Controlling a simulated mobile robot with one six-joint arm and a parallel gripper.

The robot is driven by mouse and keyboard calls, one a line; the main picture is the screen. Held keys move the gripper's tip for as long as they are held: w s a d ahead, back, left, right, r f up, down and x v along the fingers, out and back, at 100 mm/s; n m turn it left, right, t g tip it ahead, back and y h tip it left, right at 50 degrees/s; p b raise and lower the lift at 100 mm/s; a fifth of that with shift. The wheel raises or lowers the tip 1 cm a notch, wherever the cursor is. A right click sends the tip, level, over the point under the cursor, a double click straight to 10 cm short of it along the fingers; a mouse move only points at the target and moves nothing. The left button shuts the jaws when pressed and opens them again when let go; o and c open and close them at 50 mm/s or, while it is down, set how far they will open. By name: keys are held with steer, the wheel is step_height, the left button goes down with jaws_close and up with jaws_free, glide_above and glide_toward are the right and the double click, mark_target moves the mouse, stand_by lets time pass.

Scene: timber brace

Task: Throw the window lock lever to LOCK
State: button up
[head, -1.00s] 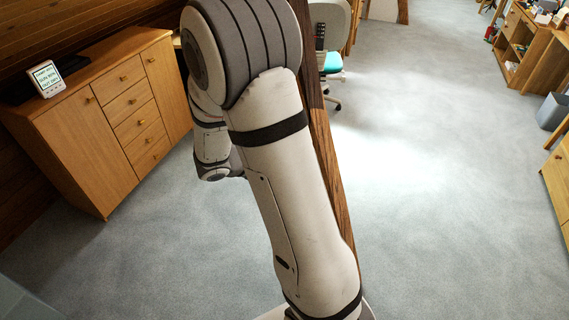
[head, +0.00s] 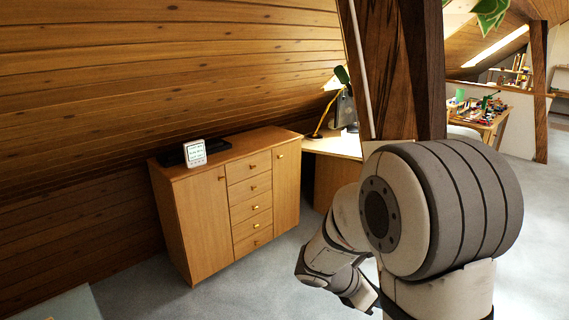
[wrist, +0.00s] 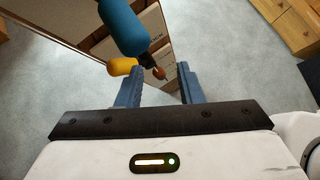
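My gripper (wrist: 160,69) shows in the wrist view with its two blue-grey fingers apart, and nothing is clamped between them. In the wrist view a teal rounded cylinder (wrist: 123,25) with a dark end lies beyond the fingers. A small brown knob-like piece (wrist: 158,73) shows in the gap between the fingertips, and a yellow rounded piece (wrist: 122,66) is beside the left finger. I cannot tell what these belong to. In the head view my gripper is out of sight.
A wooden cabinet (head: 208,225) stands at the left with a small white display (head: 195,152) on top, its text too small to read. A dark timber post (head: 390,70) rises behind my arm. A desk (head: 333,147) is behind it. Grey carpet (head: 180,300) lies clear in front.

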steer(key=s+a+r+m+t+y, duration=0.1)
steer(key=s+a+r+m+y, duration=0.3)
steer(key=s+m, duration=0.3)
steer(key=s+a+r+m+t+y, duration=0.1)
steer(key=s+a+r+m+y, duration=0.3)
steer(key=m, duration=0.9)
steer(key=s+r+y, duration=0.1)
steer(key=s, duration=0.1)
steer(key=shift+s+a+r+y, duration=0.25)
steer(key=shift+s+a+y, duration=0.05)
steer(key=shift+s+y, duration=0.1)
steer(key=shift+s+a+r+m, duration=0.15)
steer(key=shift+a+m, duration=0.1)
steer(key=shift+m, duration=0.15)
steer(key=shift+c, duration=0.4)
steer(key=shift+a+r, duration=0.1)
steer(key=c, duration=0.3)
steer(key=shift+c, duration=0.8)
steer(key=shift+a, duration=0.1)
jaws_close()
